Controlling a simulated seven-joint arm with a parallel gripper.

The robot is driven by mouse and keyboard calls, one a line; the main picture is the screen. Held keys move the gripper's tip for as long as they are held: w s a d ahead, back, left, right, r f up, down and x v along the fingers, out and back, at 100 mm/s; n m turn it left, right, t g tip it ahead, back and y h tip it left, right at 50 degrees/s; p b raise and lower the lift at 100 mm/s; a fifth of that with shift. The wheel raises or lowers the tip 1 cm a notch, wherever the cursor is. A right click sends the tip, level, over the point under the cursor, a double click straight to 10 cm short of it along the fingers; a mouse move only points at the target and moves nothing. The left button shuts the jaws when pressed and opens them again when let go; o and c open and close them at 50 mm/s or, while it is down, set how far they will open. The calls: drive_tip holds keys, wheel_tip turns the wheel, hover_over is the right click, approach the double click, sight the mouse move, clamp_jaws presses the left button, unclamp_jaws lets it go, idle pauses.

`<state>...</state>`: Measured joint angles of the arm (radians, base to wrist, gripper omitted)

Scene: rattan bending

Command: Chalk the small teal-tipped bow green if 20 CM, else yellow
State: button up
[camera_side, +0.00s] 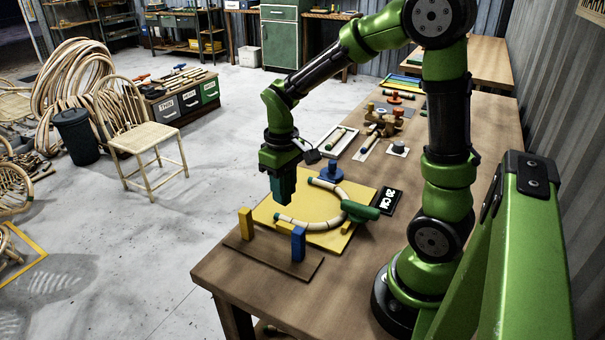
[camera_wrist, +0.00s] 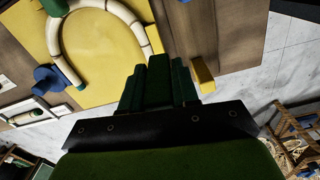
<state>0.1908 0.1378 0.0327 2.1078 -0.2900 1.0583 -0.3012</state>
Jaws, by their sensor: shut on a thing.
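The curved rattan bow (camera_side: 325,222) lies on a yellow board (camera_side: 268,208) as an open arc. Its tips look teal-green in the side view; one tip shows bluish in the wrist view (camera_wrist: 80,87). A green cylinder-like block (camera_side: 360,212) sits at the arc's right side. A black sign (camera_side: 389,201) beside the board reads 20 CM. My gripper (camera_side: 283,188) points down above the board's left part, near the bow's open side. It is shut on a green block, which appears as the middle dark green piece between the fingers (camera_wrist: 158,80). I see no contact with the bow.
A wooden strip (camera_side: 275,262) at the front holds a yellow block (camera_side: 246,224) and a blue block (camera_side: 298,243), with a gap between. A blue post (camera_side: 331,172) stands at the board's back. A white tray (camera_side: 340,142) and fixtures (camera_side: 384,120) lie farther back.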

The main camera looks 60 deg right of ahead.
drive_tip(key=shift+n, duration=0.6)
drive_tip(key=shift+d+f, duration=0.45)
drive_tip(key=shift+f, duration=0.6)
drive_tip(key=shift+d+f, duration=0.45)
drive_tip(key=shift+f, duration=0.55)
drive_tip(key=shift+d+f, duration=0.45)
drive_tip(key=shift+f, duration=0.6)
drive_tip(key=shift+f, duration=0.55)
wheel_tip(320, 180, up, 7)
idle(0.4)
